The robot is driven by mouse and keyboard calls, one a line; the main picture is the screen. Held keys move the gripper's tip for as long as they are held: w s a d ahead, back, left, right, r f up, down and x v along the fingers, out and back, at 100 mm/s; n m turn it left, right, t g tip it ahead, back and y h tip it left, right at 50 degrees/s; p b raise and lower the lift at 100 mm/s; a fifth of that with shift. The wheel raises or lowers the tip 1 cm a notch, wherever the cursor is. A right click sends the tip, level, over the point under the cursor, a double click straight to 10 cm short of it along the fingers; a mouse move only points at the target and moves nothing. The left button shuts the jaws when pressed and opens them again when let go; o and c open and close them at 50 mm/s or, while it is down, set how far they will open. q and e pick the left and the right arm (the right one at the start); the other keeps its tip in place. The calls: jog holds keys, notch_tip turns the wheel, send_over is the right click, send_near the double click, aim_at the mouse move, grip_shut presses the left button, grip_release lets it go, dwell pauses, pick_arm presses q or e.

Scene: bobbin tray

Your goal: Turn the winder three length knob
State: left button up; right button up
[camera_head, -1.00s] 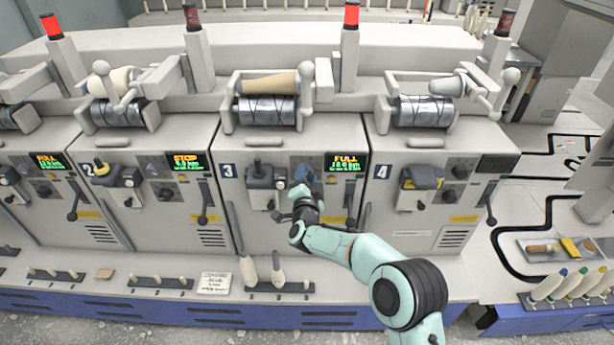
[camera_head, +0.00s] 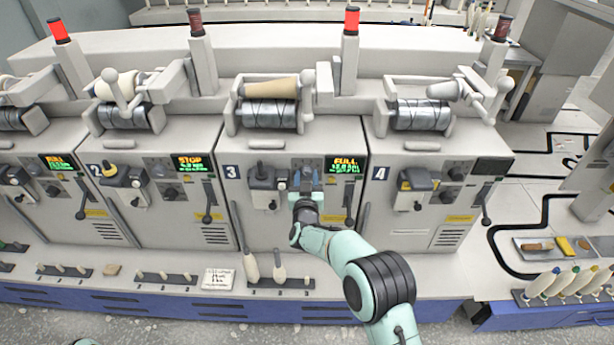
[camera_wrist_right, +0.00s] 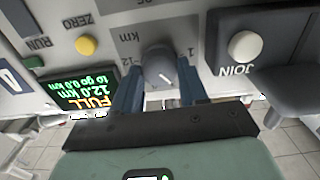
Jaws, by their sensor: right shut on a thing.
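Winder three (camera_head: 232,215) stands in the middle of the head view, its display (camera_head: 345,165) lit FULL. Its length knob (camera_wrist_right: 158,68) is a round grey knob with a pale pointer line, seen in the right wrist view between km markings. My right gripper (camera_head: 306,180) is at the winder's panel and hides the knob in the head view. In the right wrist view the blue fingers of the gripper (camera_wrist_right: 160,82) stand on either side of the knob, shut on it. My left gripper is out of view.
In the right wrist view a yellow ZERO button (camera_wrist_right: 86,45) and a white JOIN button (camera_wrist_right: 244,45) flank the knob. A black lever (camera_head: 349,205) hangs on the panel's right. Cream bobbins (camera_head: 279,264) stand on the ledge below.

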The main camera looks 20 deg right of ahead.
jog(key=n+p, duration=0.1)
jog(key=n, duration=0.3)
jog(key=shift+f+n+p, duration=0.1)
jog(key=shift+n+p, duration=0.2)
jog(key=shift+p, duration=0.05)
dwell(0.4)
jog(key=o, duration=1.1)
jog(key=shift+c, duration=0.2)
jog(key=shift+s+a, duration=0.1)
jog(key=v, duration=1.3)
jog(key=shift+b, duration=0.3)
jog(key=shift+s, duration=0.1)
